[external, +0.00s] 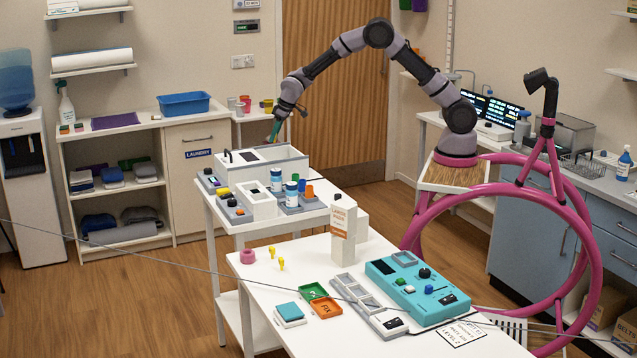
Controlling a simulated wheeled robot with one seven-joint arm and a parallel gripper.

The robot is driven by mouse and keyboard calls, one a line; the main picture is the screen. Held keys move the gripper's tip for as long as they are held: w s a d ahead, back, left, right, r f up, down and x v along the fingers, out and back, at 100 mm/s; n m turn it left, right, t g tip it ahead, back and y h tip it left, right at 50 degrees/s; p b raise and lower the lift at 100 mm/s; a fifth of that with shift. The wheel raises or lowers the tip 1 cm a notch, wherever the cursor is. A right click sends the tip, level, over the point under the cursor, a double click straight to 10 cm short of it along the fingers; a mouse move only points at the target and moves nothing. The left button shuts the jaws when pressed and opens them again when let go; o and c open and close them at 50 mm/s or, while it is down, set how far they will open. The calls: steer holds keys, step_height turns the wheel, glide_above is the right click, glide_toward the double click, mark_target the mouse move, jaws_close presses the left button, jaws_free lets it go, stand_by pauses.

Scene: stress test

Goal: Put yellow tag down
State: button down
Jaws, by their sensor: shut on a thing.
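My gripper (276,130) is in the external view, above the back of the white box on the far trolley, with its fingers pointing down. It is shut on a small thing. That thing is too small to make out, and I cannot tell whether it is a yellow tag. Two small yellow tag-like pieces, one (272,251) and another (281,264), are on the near white table, well apart from my gripper.
The open white box (290,165) stands on the trolley, with bottles (291,194) and small blocks in front. A white carton (343,232), a teal control box (415,285), green (312,291) and orange (325,308) trays and a pink ring (247,257) are on the near table.

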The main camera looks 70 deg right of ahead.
steer(key=shift+m, duration=0.3)
steer(key=d+f, duration=0.1)
steer(key=f, duration=0.2)
steer(key=d+f, duration=0.2)
steer(key=f, duration=0.2)
steer(key=d+f, duration=0.1)
steer(key=f, duration=0.2)
steer(key=shift+d+f, duration=0.15)
steer(key=shift+d, duration=0.1)
steer(key=shift+f, duration=2.35)
steer(key=shift+f, duration=0.1)
steer(key=c, duration=0.7)
jaws_free()
